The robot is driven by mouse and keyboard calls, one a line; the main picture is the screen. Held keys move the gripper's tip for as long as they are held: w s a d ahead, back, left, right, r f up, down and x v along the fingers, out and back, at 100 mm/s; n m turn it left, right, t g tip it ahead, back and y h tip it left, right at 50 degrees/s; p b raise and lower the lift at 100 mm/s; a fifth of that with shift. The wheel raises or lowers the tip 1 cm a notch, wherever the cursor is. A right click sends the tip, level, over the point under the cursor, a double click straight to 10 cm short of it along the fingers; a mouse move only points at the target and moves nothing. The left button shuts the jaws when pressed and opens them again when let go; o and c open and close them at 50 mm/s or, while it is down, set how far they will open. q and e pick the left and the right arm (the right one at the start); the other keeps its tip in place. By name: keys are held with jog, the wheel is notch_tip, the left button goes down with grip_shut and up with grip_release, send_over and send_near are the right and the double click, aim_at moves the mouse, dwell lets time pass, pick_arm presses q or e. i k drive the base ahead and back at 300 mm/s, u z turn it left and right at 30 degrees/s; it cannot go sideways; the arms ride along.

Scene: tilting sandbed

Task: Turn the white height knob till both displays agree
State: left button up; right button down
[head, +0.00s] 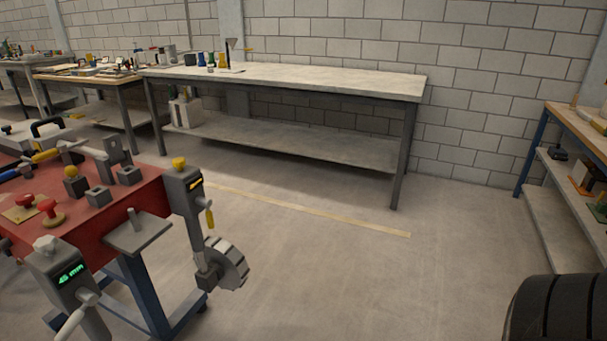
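A red-topped bench (140,197) stands at the left edge of the head view. A grey post at its front corner carries a white knob (45,243) on top. Below that knob is a green display (71,274) that seems to read 45 mm. A second grey post to the right has a yellow knob (179,163) on top and a small amber display (196,182), too small to read. Neither of my grippers is in view, and nothing is seen touching the white knob.
A white lever handle (76,316) sticks out below the green display. A grey handwheel (230,265) hangs low at the right post. Red knobs (47,207) and grey blocks sit on the bench. A long grey table (330,80) stands along the wall. The floor between is clear.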

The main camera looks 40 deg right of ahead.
aim_at(46, 245)
jog(key=z, duration=0.65)
jog(key=i, duration=0.5)
jog(key=z, duration=1.3)
jog(key=k, duration=0.1)
jog(key=u, duration=3.2)
